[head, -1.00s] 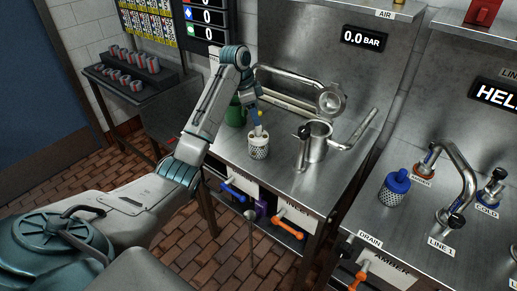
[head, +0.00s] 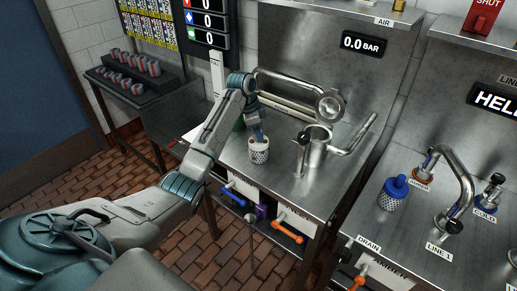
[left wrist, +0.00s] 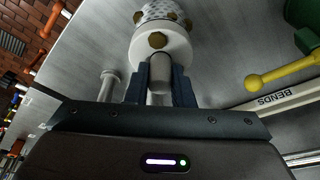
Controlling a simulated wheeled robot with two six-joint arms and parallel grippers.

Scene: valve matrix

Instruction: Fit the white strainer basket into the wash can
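The white strainer basket (head: 259,154), dotted with dark holes, stands upright on the steel bench. The left wrist view shows its perforated body (left wrist: 162,12) and a plain white band with brass studs. My left gripper (head: 259,138) is at the top of the basket, pointing down. In the left wrist view its blue fingers (left wrist: 160,82) lie on both sides of a grey stem on the basket, with no clear gap. The steel wash can (head: 317,150) stands apart, to the right of the basket, with its open top up. My right gripper is not in view.
A bent steel pipe with a ring (head: 329,103) rises behind the can, and another tube (head: 357,135) slants up at its right. A green object (head: 239,123) is behind the basket. A blue-topped basket (head: 393,192) stands on the right-hand bench.

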